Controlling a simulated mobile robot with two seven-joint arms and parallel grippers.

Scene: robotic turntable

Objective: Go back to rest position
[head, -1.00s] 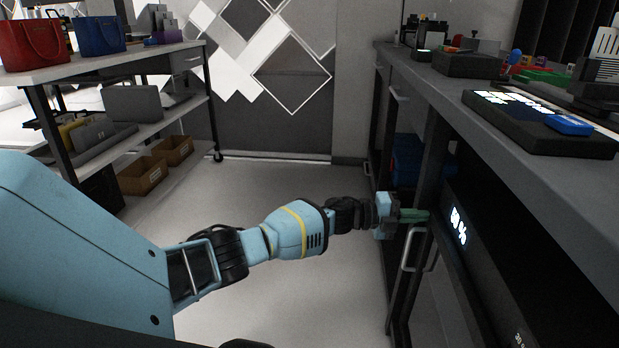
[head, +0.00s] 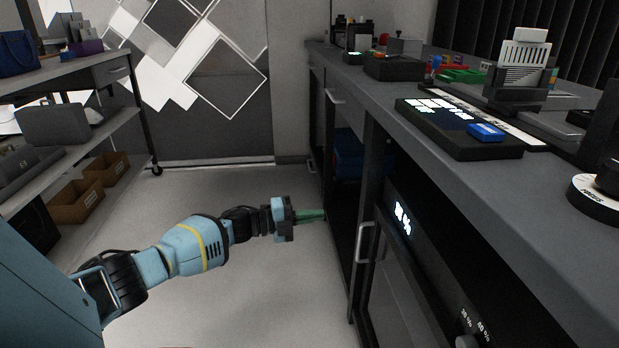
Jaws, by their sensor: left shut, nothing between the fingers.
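My left gripper (head: 312,215) shows in the middle of the head view, at the end of my light blue arm reaching in from the lower left. Its green fingers are shut with nothing between them. They point right toward the front of the dark cabinet (head: 341,215) under the counter. The metal door handle (head: 364,243) is to the right of the fingertips, apart from them. My right gripper is not in view.
The grey counter (head: 360,88) runs along the right, with a black button panel (head: 455,130) and a round dial (head: 600,195) on it. A shelf rack (head: 100,75) with boxes stands at left. The floor (head: 225,190) between is clear.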

